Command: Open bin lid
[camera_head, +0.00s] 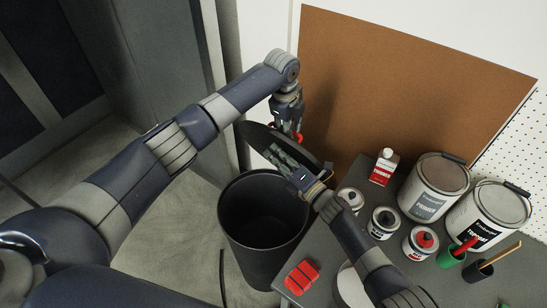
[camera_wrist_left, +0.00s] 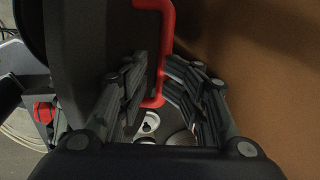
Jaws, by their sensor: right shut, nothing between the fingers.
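The black bin (camera_head: 238,238) stands on the floor in the head view, its round mouth uncovered. Its dark lid (camera_head: 255,137) is raised and tilted steeply above the far rim. The lid has a red handle (camera_head: 298,137), which also shows in the left wrist view (camera_wrist_left: 168,22). My left gripper (camera_head: 290,127) is at the handle, with its fingers (camera_wrist_left: 155,65) on either side of it; whether they clamp it is unclear. My right gripper (camera_head: 283,157) is shut and empty, in front of the lid's inner side and above the bin mouth.
A grey table (camera_head: 322,254) right of the bin holds paint cans (camera_head: 433,187), small tins (camera_head: 383,223), a red-and-white bottle (camera_head: 384,167) and a red object (camera_head: 302,277). A brown board (camera_head: 400,80) stands behind. Bare floor lies left of the bin.

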